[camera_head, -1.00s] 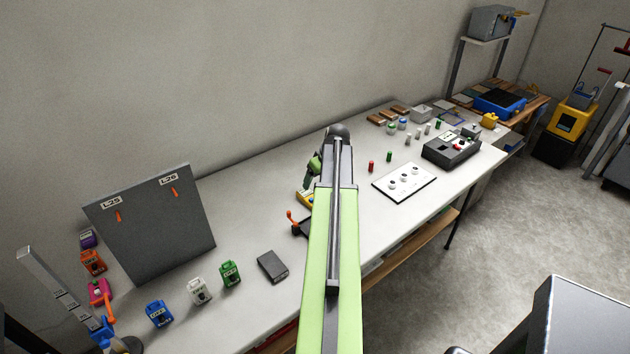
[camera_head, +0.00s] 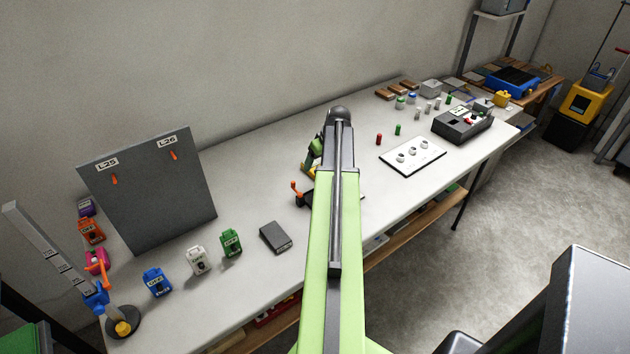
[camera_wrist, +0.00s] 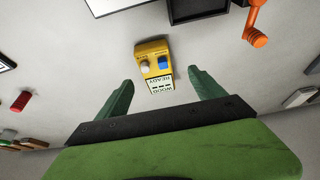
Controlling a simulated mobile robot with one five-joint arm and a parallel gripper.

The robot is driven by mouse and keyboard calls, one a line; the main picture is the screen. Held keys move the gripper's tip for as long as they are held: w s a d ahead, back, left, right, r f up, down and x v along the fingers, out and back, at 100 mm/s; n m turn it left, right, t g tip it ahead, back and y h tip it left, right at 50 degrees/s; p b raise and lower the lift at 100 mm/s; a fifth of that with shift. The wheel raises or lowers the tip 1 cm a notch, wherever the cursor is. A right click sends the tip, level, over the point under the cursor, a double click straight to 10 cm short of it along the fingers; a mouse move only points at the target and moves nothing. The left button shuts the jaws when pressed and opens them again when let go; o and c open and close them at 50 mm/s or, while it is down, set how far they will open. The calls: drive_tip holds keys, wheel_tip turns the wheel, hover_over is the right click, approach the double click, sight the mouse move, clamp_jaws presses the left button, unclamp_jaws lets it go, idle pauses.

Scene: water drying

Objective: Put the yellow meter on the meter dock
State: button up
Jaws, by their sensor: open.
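The yellow meter (camera_wrist: 155,62) lies on the table in the wrist view, with a white button, a blue button and a printed label. My gripper (camera_wrist: 160,76) is open. Its green fingertips stand on either side of the meter's labelled end, apart from it. In the head view a bit of the yellow meter (camera_head: 309,171) shows beside my arm, which hides the rest. I cannot tell for sure which thing is the meter dock; a dark, shallow base (camera_wrist: 196,10) lies beyond the meter in the wrist view, mostly hidden by my arm in the head view.
An orange lever (camera_head: 297,190) stands close to the meter. A dark grey block (camera_head: 275,237), several coloured tagged boxes and a grey board (camera_head: 150,205) are at left. A white panel (camera_head: 412,157) and a dark control box (camera_head: 462,124) are at right.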

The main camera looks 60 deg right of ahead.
sight(315, 167)
drive_tip(key=b+x, duration=0.1)
drive_tip(key=x, duration=0.1)
drive_tip(key=b+x, duration=0.1)
drive_tip(key=b, duration=0.1)
drive_tip(key=d+b+x, duration=0.1)
drive_tip(key=x, duration=0.1)
drive_tip(key=shift+w+f, duration=0.2)
drive_tip(key=shift+w, duration=0.05)
drive_tip(key=shift+r, duration=0.2)
drive_tip(key=shift+c, duration=0.2)
clamp_jaws()
